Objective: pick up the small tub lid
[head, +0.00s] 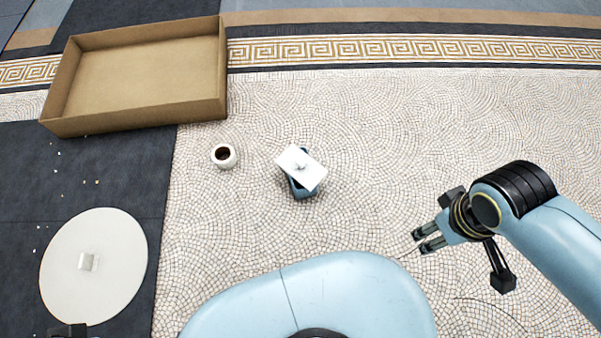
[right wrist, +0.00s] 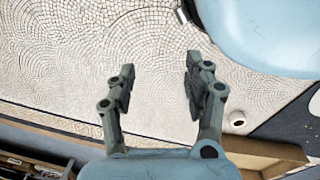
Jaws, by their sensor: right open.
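The small tub lid (head: 308,179) is a white, roughly square plate with a small knob. It lies askew on top of a small blue tub (head: 303,192), whose dark side shows below it, near the middle of the head view. My right gripper (head: 424,240) is to the right of and nearer than the lid, well apart from it. Its two fingers are spread and empty, as the right wrist view (right wrist: 160,80) also shows. Only a dark bit at the lower left edge of the head view may belong to my left gripper (head: 68,330); its fingers cannot be made out.
A small white cup with dark contents (head: 223,156) stands left of the tub. A large open cardboard box (head: 85,122) is at the back left. A round white disc with a square handle (head: 120,250) lies at the left. The mosaic floor right of the tub is clear.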

